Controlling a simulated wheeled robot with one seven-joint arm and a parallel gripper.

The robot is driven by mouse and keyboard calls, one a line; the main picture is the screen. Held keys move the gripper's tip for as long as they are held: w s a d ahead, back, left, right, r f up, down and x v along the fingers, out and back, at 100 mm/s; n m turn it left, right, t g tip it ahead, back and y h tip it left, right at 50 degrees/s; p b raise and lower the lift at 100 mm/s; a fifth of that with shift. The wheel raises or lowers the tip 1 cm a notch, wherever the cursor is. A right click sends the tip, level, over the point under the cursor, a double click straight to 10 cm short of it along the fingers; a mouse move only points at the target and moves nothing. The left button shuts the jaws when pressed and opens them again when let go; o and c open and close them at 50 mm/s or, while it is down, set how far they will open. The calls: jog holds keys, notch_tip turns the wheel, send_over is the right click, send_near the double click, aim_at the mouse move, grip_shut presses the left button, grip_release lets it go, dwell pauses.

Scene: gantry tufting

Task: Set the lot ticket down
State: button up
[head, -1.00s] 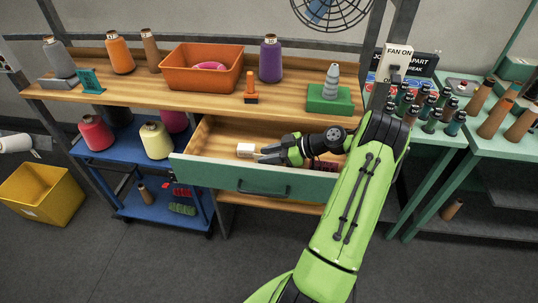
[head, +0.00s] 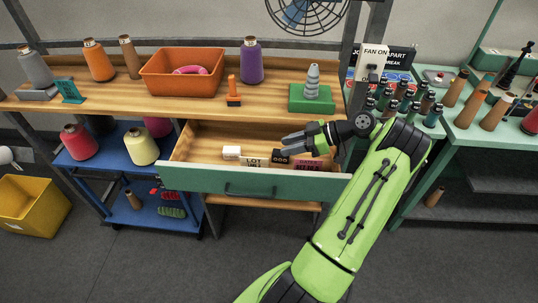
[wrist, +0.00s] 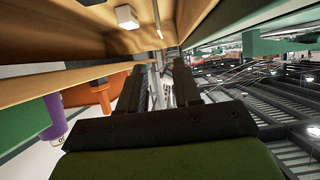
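The lot ticket (head: 253,161), a small pale card with dark "LOT" lettering, is in the open drawer (head: 250,183), partly hidden by the drawer front. It stands beside a small white block (head: 232,152). My gripper (head: 284,144) is above the right part of the drawer, up and right of the ticket and apart from it. In the wrist view my gripper's fingers (wrist: 162,90) are spread with no held object visible between them. The white block also shows in the wrist view (wrist: 126,17); I cannot make out the ticket clearly there.
A black item (head: 279,157) and a dark red lettered block (head: 306,165) are also in the drawer. The bench above holds an orange bin (head: 160,86), thread cones and a green block (head: 311,99). A fan switch (head: 372,62) is at the right post.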

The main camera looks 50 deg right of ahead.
jog(key=w+a+r+m+g+h, duration=0.1)
jog(key=w+a+r+g, duration=0.2)
jog(key=a, duration=0.4)
jog(key=w+a+r+g+h, duration=0.1)
jog(key=w+a+r+g, duration=0.1)
jog(key=w+a+r, duration=0.4)
jog(key=s+a+r+m+g+h, duration=0.1)
jog(key=s+a+r+h, duration=0.15)
jog(key=a, duration=0.85)
jog(key=s+a+r+m+h, duration=0.2)
jog(key=s+a+r, duration=0.1)
jog(key=s+a, duration=0.5)
jog(key=s+f+m+t+h, duration=0.1)
jog(key=s+m, duration=0.2)
jog(key=s, duration=0.7)
jog(key=shift+a+t, duration=0.3)
jog(key=shift+a, duration=0.1)
